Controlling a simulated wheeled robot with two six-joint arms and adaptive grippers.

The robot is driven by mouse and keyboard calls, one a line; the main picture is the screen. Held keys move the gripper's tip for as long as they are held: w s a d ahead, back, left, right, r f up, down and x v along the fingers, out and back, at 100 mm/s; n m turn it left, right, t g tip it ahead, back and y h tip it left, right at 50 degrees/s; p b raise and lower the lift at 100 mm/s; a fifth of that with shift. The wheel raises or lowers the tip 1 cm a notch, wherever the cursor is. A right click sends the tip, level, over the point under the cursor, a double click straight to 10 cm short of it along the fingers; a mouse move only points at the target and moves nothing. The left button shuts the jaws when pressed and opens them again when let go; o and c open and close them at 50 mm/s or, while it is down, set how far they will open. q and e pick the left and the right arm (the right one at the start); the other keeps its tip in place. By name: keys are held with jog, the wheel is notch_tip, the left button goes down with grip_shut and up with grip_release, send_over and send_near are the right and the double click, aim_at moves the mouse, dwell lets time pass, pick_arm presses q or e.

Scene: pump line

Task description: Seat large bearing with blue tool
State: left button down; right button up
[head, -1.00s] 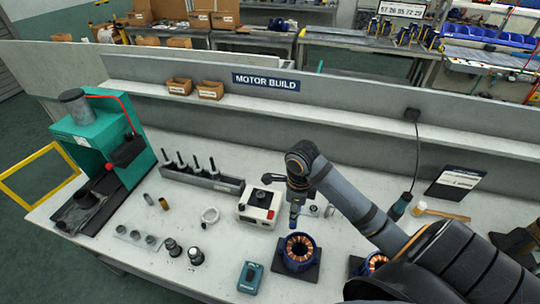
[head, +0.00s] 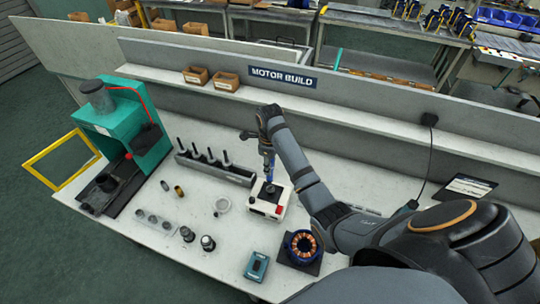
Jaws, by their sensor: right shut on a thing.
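My right gripper (head: 267,158) is shut on a blue tool (head: 269,174), which hangs down upright from it. The tool's lower end is just over the dark top of a white box (head: 264,209) with a red button. I cannot tell whether it touches the box. I cannot pick out the large bearing for sure; a pale ring (head: 222,203) lies on the table left of the box. A blue motor housing with copper windings (head: 302,245) stands on a dark pad right of the box. My left gripper is not in view.
A green press (head: 130,122) stands at the far left. A grey rack (head: 213,171) with several upright dark tools is behind the ring. A teal device (head: 256,266) and two dark fittings (head: 208,243) are near the front edge. My right arm covers the table's right part.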

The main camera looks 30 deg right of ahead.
jog(key=shift+s+d+f, duration=0.1)
jog(key=shift+f, duration=0.5)
jog(key=shift+s+d+f, duration=0.1)
jog(key=shift+f, duration=0.5)
jog(key=shift+w+f, duration=0.15)
jog(key=shift+f, duration=1)
jog(key=shift+f+b, duration=0.3)
jog(key=shift+f, duration=0.55)
dwell(0.4)
dwell(0.3)
jog(key=shift+r, duration=2)
jog(key=shift+a, duration=0.1)
